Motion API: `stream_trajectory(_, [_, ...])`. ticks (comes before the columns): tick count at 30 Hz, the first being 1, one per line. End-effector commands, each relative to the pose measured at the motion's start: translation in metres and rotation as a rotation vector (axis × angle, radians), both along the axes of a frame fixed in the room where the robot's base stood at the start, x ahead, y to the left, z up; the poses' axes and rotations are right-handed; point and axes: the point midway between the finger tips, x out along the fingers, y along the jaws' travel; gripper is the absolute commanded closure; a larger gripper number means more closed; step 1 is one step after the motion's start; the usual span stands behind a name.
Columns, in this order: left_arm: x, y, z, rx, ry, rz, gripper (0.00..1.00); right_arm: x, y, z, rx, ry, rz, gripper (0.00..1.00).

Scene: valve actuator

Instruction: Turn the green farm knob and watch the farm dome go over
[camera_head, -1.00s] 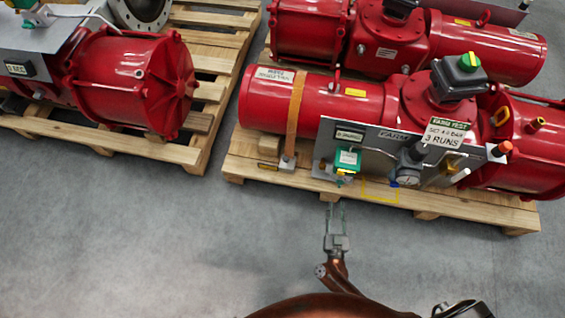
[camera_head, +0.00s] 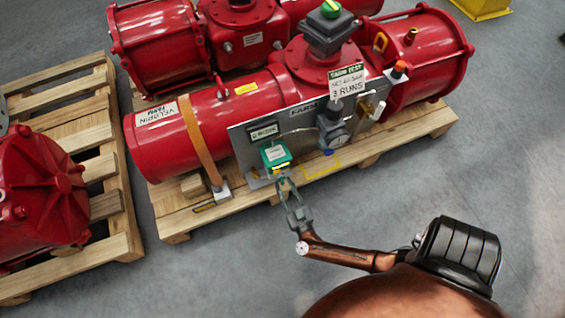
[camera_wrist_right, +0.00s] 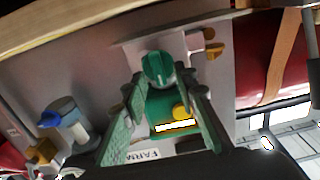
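The green knob (camera_wrist_right: 158,70) is round with a raised ridge, in front of a green box on the grey panel. In the head view the green box (camera_head: 275,154) sits at the panel's lower left. My right gripper (camera_head: 285,186) reaches up just below it. In the right wrist view the right gripper's (camera_wrist_right: 167,88) fingers are apart, on either side of the green box, with the knob between and around their tips; contact cannot be told. The farm dome (camera_head: 331,9), green with yellow, tops the dark housing on the red actuator. My left gripper is not in view.
The panel (camera_head: 238,140) also carries a gauge (camera_head: 338,142) with a blue part, a FARM plate and a "3 RUNS" sign (camera_head: 347,82). The actuator rests on a wooden pallet (camera_head: 170,218). Another pallet (camera_head: 124,200) stands left. Grey floor is clear at right.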

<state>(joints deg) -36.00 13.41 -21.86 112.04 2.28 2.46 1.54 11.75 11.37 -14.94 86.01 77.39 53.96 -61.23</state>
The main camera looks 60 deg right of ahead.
Motion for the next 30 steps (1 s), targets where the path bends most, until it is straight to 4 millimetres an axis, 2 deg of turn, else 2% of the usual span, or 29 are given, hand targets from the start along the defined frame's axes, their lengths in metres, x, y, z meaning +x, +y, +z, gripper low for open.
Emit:
stream_trajectory(7, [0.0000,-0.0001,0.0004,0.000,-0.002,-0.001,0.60,0.0007,-0.0003,0.0006,-0.001,-0.001,0.000,0.74])
stream_trajectory(18, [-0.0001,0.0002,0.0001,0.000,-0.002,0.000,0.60,0.0003,-0.0002,0.0003,0.000,0.000,0.000,0.99])
stream_trajectory(30, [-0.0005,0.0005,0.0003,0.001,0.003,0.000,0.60,0.0002,-0.0002,0.0005,0.008,-0.005,-0.001,1.00])
